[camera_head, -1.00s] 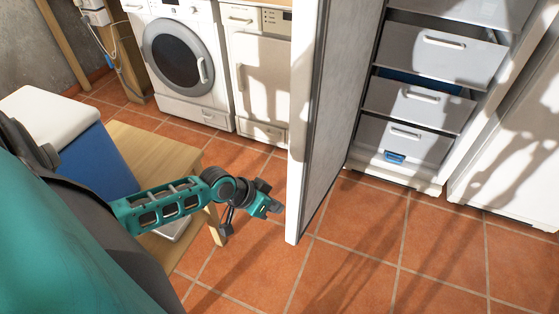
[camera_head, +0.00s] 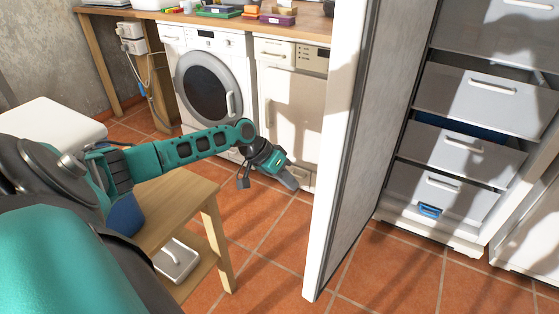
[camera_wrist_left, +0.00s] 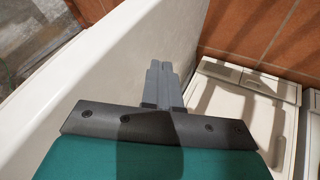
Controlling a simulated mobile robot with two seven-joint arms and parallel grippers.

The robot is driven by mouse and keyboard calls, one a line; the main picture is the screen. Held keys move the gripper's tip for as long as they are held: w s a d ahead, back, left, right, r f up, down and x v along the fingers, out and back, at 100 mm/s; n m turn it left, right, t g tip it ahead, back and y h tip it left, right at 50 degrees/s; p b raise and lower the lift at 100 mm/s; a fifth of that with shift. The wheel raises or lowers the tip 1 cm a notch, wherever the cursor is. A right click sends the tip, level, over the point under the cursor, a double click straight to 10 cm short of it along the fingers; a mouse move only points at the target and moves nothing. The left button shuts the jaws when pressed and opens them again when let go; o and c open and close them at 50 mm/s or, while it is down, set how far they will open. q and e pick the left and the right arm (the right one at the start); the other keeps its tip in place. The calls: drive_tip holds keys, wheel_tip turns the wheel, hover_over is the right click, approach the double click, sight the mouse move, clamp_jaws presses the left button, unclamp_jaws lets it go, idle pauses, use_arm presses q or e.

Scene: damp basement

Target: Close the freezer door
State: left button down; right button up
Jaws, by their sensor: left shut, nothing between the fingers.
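The freezer (camera_head: 477,150) stands at the right of the head view with its door (camera_head: 334,150) wide open, the door's edge facing me. Grey drawers with white handles show inside. My left gripper (camera_head: 290,180) is shut and empty, just left of the door's edge on its outer side. In the left wrist view the shut fingers (camera_wrist_left: 162,84) are close to the door's white outer face (camera_wrist_left: 112,72); I cannot tell whether they touch it. My right gripper is in neither view.
A washing machine (camera_head: 208,88) and a white appliance (camera_head: 290,110) stand under a wooden counter behind my left arm. A low wooden table (camera_head: 178,208) is below the arm. The tiled floor (camera_head: 395,262) before the freezer is clear.

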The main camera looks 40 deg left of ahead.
use_arm(q)
drive_tip(key=shift+w+d+f, duration=0.25)
drive_tip(key=shift+d+f, duration=0.1)
drive_tip(key=shift+d, duration=0.5)
drive_tip(key=shift+w+d+f, duration=0.3)
drive_tip(key=shift+d+f, duration=0.1)
drive_tip(key=shift+d, duration=0.5)
drive_tip(key=shift+w+d+f, duration=0.25)
drive_tip(key=shift+d+f, duration=0.1)
drive_tip(key=shift+d, duration=0.5)
